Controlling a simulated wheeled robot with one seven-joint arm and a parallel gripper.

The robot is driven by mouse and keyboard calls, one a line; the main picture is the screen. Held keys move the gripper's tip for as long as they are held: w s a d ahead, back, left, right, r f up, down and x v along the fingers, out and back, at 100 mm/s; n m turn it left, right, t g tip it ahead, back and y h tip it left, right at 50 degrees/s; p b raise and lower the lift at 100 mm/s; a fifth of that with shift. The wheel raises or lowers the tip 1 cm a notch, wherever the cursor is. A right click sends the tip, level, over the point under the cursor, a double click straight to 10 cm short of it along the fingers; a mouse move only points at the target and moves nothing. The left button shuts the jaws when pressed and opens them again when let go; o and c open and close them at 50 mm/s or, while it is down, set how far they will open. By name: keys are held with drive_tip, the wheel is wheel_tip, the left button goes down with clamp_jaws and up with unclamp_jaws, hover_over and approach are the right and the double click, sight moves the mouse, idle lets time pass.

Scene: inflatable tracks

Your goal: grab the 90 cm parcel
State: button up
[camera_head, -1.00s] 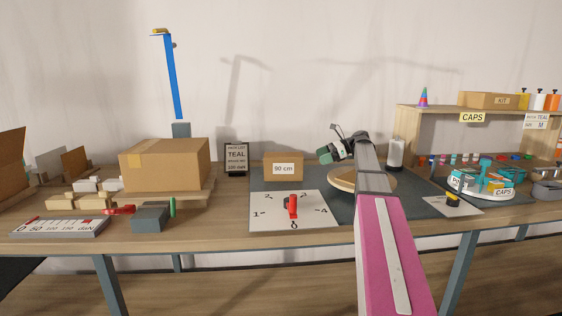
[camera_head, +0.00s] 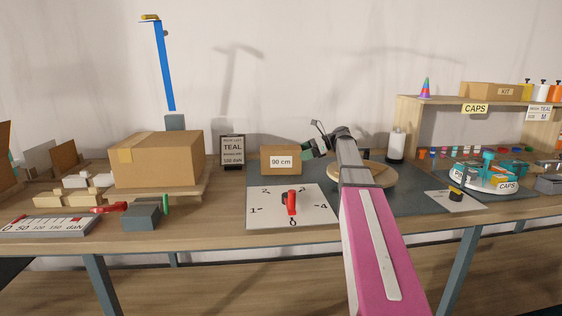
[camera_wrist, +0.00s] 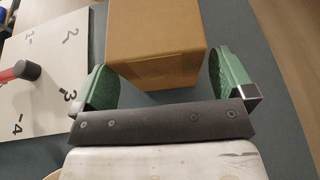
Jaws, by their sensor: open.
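The 90 cm parcel (camera_head: 281,164) is a small brown box with a white "90 cm" label, standing on the dark mat behind the dial board. In the wrist view the parcel (camera_wrist: 157,45) lies ahead, its near edge level with the front of my gripper (camera_wrist: 163,82). The green fingers are open, one on each side of the box, with gaps between finger and box. In the head view my gripper (camera_head: 313,149) is at the right side of the parcel, partly hidden by my wrist. The parcel's far end is out of the wrist view.
A numbered dial board (camera_head: 292,207) with a red handle (camera_head: 291,202) lies in front of the parcel. A round wooden disc (camera_head: 378,176) is right of it. A dark "TEAL" sign (camera_head: 232,151) and a larger carton (camera_head: 158,160) stand to the left.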

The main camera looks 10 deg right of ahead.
sight(281, 160)
drive_tip(key=x, duration=0.4)
drive_tip(key=shift+s, duration=0.1)
drive_tip(key=shift+r, duration=0.1)
drive_tip(key=c, duration=1)
drive_tip(key=shift+c, duration=0.2)
